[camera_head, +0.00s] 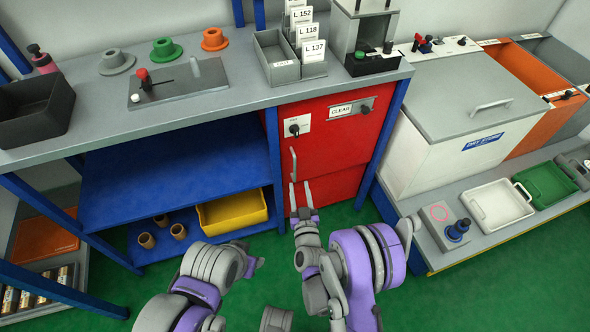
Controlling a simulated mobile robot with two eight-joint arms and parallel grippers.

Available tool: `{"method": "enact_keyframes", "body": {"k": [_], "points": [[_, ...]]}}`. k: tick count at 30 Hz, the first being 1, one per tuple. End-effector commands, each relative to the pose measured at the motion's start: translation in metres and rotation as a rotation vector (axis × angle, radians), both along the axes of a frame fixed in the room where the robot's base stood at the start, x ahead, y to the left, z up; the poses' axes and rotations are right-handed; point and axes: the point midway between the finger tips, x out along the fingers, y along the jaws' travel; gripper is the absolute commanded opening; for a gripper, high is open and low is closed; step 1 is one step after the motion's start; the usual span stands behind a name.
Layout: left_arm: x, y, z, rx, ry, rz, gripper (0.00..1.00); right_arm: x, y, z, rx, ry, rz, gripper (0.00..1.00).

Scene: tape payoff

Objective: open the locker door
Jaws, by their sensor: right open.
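The red locker (335,140) is under the bench, and its door looks shut. A pale vertical handle (293,163) is on the left side of its front. A dark knob on a white plate (297,125) and a "CLEAR" label (341,110) are near the top. My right gripper (300,187) is open, with its two fingers pointing up the picture just below the handle. I see nothing between them, and I cannot tell whether they touch the locker. My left gripper (254,264) is lower and to the left, partly hidden by its own wrist; its jaws are unclear.
A blue shelf (180,165) with a yellow bin (232,212) and brown cups stands left of the locker. A blue leg (388,125) and a white chest (432,155) are on the right. Green floor (500,285) is clear at lower right.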

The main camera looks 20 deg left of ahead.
Motion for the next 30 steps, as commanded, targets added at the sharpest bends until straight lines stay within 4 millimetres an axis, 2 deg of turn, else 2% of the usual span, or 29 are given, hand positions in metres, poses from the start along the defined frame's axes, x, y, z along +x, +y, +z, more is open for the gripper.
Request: {"method": "enact_keyframes", "body": {"k": [5,15,19,24,30], "points": [[0.000,0.000,-0.001,0.000,0.000,0.000,0.50,0.009,0.006,-0.004,0.002,-0.008,-0.002,0.44],[0.001,0.000,-0.005,0.000,0.002,0.000,0.50,0.067,0.030,-0.004,0.002,-0.007,-0.001,0.44],[0.001,0.000,-0.007,0.000,0.002,0.000,0.50,0.084,0.037,-0.004,0.002,-0.006,-0.001,0.44],[0.001,0.000,-0.008,0.000,0.003,0.000,0.50,0.096,0.042,-0.003,0.002,-0.006,-0.001,0.44],[0.001,0.000,-0.008,0.000,0.003,0.000,0.50,0.099,0.043,-0.003,0.001,-0.006,-0.001,0.44]]}}
